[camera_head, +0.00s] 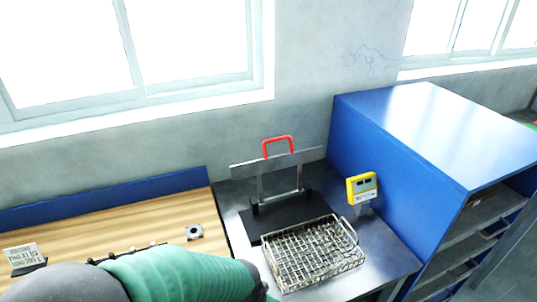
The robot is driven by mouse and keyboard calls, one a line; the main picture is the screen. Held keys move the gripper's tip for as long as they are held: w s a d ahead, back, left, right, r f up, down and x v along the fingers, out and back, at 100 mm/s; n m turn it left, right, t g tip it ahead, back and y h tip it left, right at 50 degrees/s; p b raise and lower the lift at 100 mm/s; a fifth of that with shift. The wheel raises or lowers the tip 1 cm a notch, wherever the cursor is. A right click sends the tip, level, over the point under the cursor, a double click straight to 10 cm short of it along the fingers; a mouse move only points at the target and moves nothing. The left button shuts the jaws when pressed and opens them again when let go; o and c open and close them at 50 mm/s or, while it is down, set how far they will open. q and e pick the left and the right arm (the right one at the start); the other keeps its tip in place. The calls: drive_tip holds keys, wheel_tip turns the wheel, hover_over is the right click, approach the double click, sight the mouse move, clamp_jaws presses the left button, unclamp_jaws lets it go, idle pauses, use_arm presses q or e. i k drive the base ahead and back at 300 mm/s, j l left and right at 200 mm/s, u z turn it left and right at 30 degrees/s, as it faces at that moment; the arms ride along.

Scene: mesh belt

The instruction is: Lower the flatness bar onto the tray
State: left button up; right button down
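The flatness bar (240,170) is a grey metal plate set across two upright posts, with a red handle (278,142) on top. It stands raised above a black base (295,211) on the metal table. The tray (313,259) is a silver wire mesh basket in front of the base, with its back edge close to or over it. One of my arms, in a green sleeve, crosses the lower left.
A yellow device (361,188) stands on the metal table (384,251) right of the bar. A large blue cabinet (400,135) blocks the right side.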

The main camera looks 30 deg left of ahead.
sight(257, 167)
drive_tip(key=i+l+u, duration=0.15)
drive_tip(key=u, duration=0.2)
drive_tip(key=i+l+u, duration=0.15)
drive_tip(key=u, duration=0.25)
drive_tip(key=i+l+u, duration=0.1)
drive_tip(key=l+u, duration=0.25)
